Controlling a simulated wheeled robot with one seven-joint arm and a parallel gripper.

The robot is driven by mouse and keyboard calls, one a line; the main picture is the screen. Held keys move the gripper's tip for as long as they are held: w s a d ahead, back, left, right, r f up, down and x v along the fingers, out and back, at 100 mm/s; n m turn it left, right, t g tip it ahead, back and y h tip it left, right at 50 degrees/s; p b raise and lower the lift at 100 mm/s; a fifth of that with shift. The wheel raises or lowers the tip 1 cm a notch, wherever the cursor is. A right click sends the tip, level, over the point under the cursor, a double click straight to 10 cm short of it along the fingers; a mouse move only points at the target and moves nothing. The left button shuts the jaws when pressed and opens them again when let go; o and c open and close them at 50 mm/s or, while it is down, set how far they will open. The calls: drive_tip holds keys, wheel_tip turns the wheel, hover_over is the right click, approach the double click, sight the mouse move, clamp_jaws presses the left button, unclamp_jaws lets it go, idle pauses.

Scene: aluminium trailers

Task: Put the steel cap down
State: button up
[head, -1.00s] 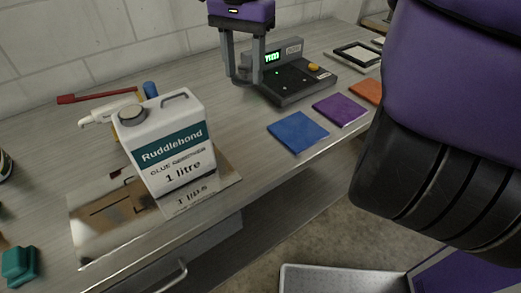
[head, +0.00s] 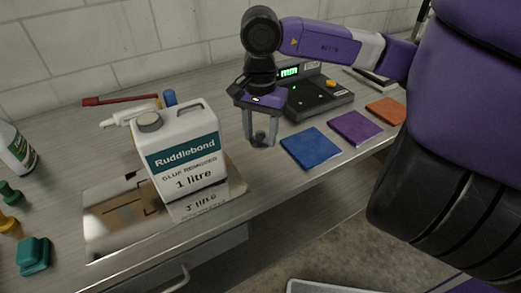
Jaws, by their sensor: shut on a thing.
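My gripper (head: 260,138) points down over the workbench, between the white Ruddlebond container and the blue square pad. Its fingers are shut on a small grey rounded thing, which looks like the steel cap (head: 260,137). The fingers cover part of its sides. The cap is low, near the bench top; I cannot tell whether it touches it.
The Ruddlebond container (head: 184,153) stands on a shiny metal plate (head: 112,229) to the left. Blue (head: 311,148), purple (head: 355,127) and orange (head: 387,110) pads lie to the right. A device with a green display (head: 318,98) stands behind. The bench's front edge is near.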

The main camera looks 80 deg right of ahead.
sight(261, 160)
drive_tip(key=shift+f, duration=3.15)
drive_tip(key=shift+f, duration=0.15)
drive_tip(key=o, duration=1.3)
wheel_tip(261, 160, up, 12)
drive_tip(key=shift+r+b, duration=0.2)
drive_tip(key=shift+b, duration=0.25)
